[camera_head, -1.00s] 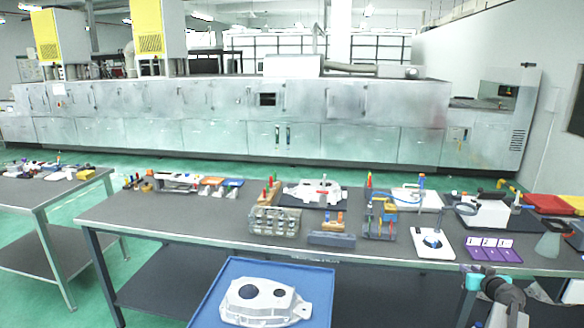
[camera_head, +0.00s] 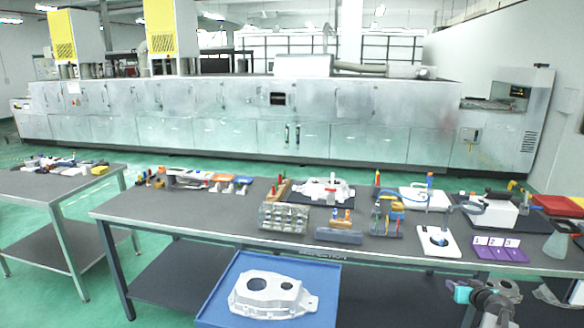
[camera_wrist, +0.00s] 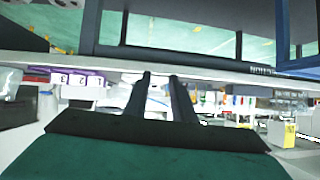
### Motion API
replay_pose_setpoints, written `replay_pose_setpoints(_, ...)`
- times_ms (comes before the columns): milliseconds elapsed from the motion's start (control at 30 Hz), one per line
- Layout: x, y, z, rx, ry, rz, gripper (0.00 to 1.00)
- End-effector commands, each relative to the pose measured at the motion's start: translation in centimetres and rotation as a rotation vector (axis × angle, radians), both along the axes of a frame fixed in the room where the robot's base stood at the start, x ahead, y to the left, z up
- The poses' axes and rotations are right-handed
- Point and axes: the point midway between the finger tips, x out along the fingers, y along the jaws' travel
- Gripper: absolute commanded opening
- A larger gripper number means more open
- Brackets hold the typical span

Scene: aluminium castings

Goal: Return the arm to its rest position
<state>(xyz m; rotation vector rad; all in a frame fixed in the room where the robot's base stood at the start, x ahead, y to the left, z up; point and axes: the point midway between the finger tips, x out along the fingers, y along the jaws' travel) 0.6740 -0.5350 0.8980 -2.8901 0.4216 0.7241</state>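My arm shows at the lower right of the head view, folded low in front of the bench's front edge (camera_head: 290,249). My gripper (camera_wrist: 160,76) shows in the wrist view as two dark fingers with a gap between them and nothing held. The wrist view is upside down, with the bench edge and the green floor beyond the fingertips. The fingertips look apart from everything, though their distance to the bench is hard to judge.
A blue tray (camera_head: 212,306) with a grey casting (camera_head: 270,295) is in front of the bench. On the bench stand a purple numbered card (camera_head: 498,250), a white device (camera_head: 438,243), a flask (camera_head: 556,244) and several racks. Another table (camera_head: 62,182) is at left.

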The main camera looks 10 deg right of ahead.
Motion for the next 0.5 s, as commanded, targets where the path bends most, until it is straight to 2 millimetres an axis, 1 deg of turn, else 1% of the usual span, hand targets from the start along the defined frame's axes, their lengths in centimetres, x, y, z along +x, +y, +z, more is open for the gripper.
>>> replay_pose_setpoints(167,1.0,4.8,-3.8,0.059,0.06,0.056,0.23)
replay_pose_setpoints(333,1.5,11.5,-8.9,0.138,0.153,0.126,0.23)
replay_pose_setpoints(467,1.3,16.7,-12.8,0.197,0.236,0.178,0.23)
replay_pose_setpoints(500,1.1,18.4,-14.0,0.213,0.264,0.194,0.23)
